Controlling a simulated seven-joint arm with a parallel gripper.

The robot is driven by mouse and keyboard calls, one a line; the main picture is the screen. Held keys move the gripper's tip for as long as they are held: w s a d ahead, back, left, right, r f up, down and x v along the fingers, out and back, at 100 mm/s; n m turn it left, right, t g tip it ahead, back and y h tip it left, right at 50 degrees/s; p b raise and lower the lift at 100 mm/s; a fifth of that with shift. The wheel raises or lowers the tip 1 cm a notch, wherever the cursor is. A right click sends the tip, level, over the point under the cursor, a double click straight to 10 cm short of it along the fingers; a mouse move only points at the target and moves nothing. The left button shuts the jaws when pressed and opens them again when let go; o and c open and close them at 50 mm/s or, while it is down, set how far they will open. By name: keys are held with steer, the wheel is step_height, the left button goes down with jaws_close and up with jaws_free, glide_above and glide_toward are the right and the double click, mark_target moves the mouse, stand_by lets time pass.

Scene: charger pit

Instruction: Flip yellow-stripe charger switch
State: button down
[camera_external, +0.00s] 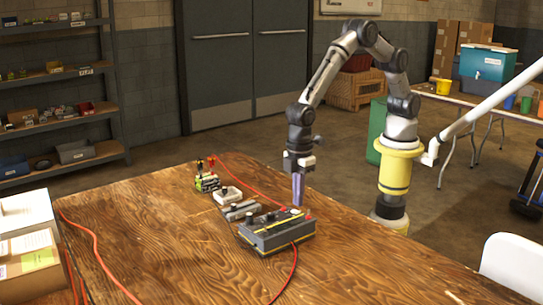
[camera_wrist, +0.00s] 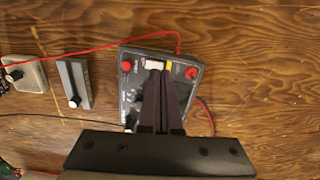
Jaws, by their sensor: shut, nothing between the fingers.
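The dark charger box (camera_external: 277,236) with yellow edging lies on the wooden table. In the wrist view the charger (camera_wrist: 131,83) shows a red knob at each upper corner, a white switch or label (camera_wrist: 154,65), and a small yellow stripe (camera_wrist: 169,65) beside it. Dark knobs show on its left side. My gripper (camera_external: 299,202) is shut and empty, pointing down over the charger's far side. In the wrist view its fingertips (camera_wrist: 162,73) appear just below the white piece and yellow stripe. The fingers hide the middle of the panel; I cannot tell whether they touch it.
A grey box with a knob (camera_wrist: 74,84) and a pale box (camera_wrist: 24,75) stand left of the charger in the wrist view. A yellow-black device (camera_external: 207,182) sits farther back. Red cables (camera_external: 98,256) cross the table.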

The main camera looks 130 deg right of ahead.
steer(key=shift+f, duration=0.9)
stand_by(1.0)
steer(key=shift+r, duration=3.5)
steer(key=s+r+t, duration=0.2)
steer(key=s+r, duration=0.3)
steer(key=r, duration=0.6)
steer(key=s+r+t, duration=0.2)
steer(key=s+r, duration=0.3)
steer(key=r, duration=0.7)
steer(key=s+d+r+t, duration=0.1)
steer(key=s+r+t, duration=0.1)
steer(key=s, duration=1.2)
steer(key=s+f, duration=0.5)
steer(key=s, duration=0.3)
steer(key=shift+s+d+f, duration=0.2)
steer(key=shift+f, duration=0.2)
